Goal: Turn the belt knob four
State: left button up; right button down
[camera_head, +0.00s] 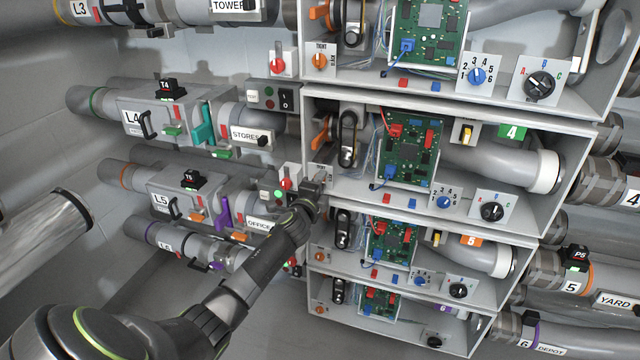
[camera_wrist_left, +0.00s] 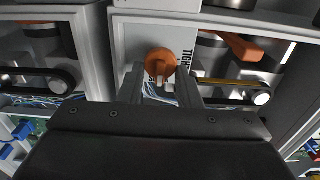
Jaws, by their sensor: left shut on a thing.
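The belt knob four is orange and sits on a pale plate with the lettering TIGHT; it shows in the left wrist view (camera_wrist_left: 160,60). In the head view my left gripper (camera_head: 316,187) reaches the lower left of the open box with the green label 4 (camera_head: 513,132) and hides this knob. In the left wrist view the two fingers of my left gripper (camera_wrist_left: 160,82) stand on either side of the knob, shut on it. The plate (camera_head: 321,172) partly shows in the head view. My right gripper is out of view.
Like orange knobs sit on the boxes above (camera_head: 319,61) and below. A panel with a red knob (camera_head: 286,183) and a green light lies just left of my gripper. Black belts (camera_head: 347,135), a green circuit board (camera_head: 408,150) and wires fill the box.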

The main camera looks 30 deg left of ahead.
pick_arm(q)
jog(key=shift+f, duration=0.1)
jog(key=o, duration=0.7)
jog(key=p+v, duration=0.1)
jog(key=v, duration=1.6)
jog(key=shift+s, duration=0.25)
